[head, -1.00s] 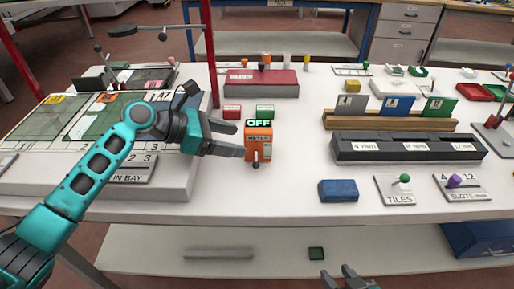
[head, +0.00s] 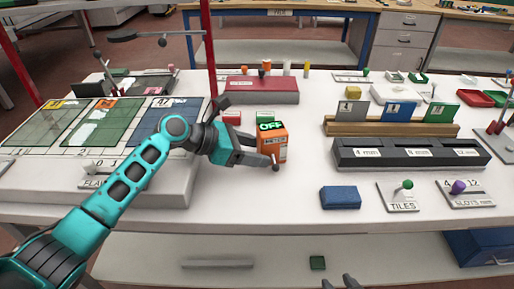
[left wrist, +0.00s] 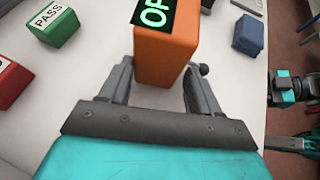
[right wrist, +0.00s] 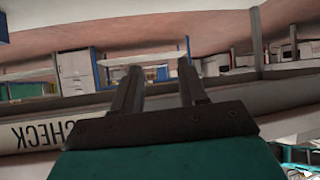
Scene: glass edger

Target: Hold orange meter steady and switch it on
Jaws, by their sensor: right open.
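The orange meter (head: 273,146) stands on the white bench, turned at an angle, its green display reading OFF. Its dark-knobbed lever (head: 276,168) sticks out at the front. The left wrist view shows the meter (left wrist: 165,48) close up, with the lever's knob (left wrist: 203,70) beside the right finger. My left gripper (head: 262,156) has its fingers on opposite sides of the meter's lower body and appears shut on it. My right gripper (head: 342,283) is at the bottom edge of the head view, low in front of the bench. The right wrist view shows its fingers (right wrist: 158,90) apart and empty.
A green PASS block (left wrist: 55,24) and a red block (left wrist: 10,82) sit beside the meter. A blue block (head: 340,197) and the TILES switch plate (head: 403,197) lie to the right. The front bench surface between meter and blue block is clear.

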